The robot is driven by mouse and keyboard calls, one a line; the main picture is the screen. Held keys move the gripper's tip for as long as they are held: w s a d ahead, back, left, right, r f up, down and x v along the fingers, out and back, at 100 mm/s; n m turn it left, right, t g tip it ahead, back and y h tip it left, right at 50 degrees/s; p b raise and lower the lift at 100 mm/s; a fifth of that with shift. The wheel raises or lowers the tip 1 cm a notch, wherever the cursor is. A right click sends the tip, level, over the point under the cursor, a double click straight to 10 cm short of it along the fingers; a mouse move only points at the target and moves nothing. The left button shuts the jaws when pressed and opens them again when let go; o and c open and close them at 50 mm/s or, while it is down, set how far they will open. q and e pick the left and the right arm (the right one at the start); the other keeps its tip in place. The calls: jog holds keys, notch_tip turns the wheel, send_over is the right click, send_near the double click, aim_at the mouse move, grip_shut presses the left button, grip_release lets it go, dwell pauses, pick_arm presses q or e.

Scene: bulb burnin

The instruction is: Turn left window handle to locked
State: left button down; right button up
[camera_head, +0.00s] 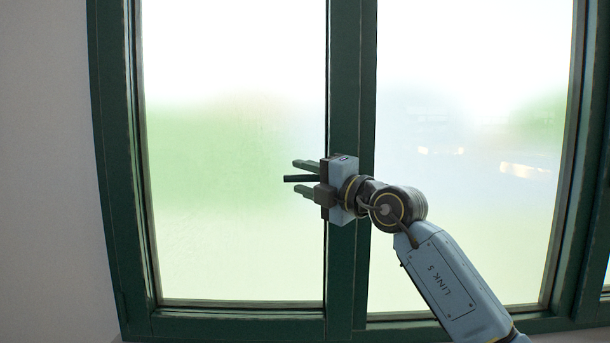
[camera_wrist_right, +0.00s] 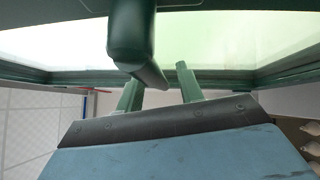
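The window handle (camera_head: 291,178) shows in the head view as a dark bar pointing left, level, from behind my right gripper (camera_head: 298,177). In the wrist view the handle (camera_wrist_right: 130,38) is a thick green lever that comes from the top and ends close to the fingers. My right gripper (camera_wrist_right: 160,82) is open, one finger above and one below the handle in the head view. Gaps show between fingers and bar; I cannot tell whether any finger touches it. The handle's pivot is hidden behind my gripper. My left gripper is not in view.
The dark green window frame (camera_head: 345,270) has a middle post behind my right wrist. The left pane (camera_head: 230,240) and right pane (camera_head: 500,230) look closed. A plain wall (camera_head: 45,170) lies at the left. Free space lies left of the gripper.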

jog(key=shift+w+a, duration=0.1)
grip_shut()
dwell(0.6)
jog(key=shift+f+n+g+h+p, duration=0.45)
jog(key=shift+n+g+p, duration=0.2)
jog(key=shift+p, duration=0.2)
jog(key=d+f+n+g+h, duration=0.3)
jog(key=d+f+n+h, duration=0.3)
jog(key=h, duration=0.5)
jog(key=shift+d+f+n, duration=0.35)
jog(key=shift+d+n, duration=0.7)
jog(key=shift+g, duration=0.25)
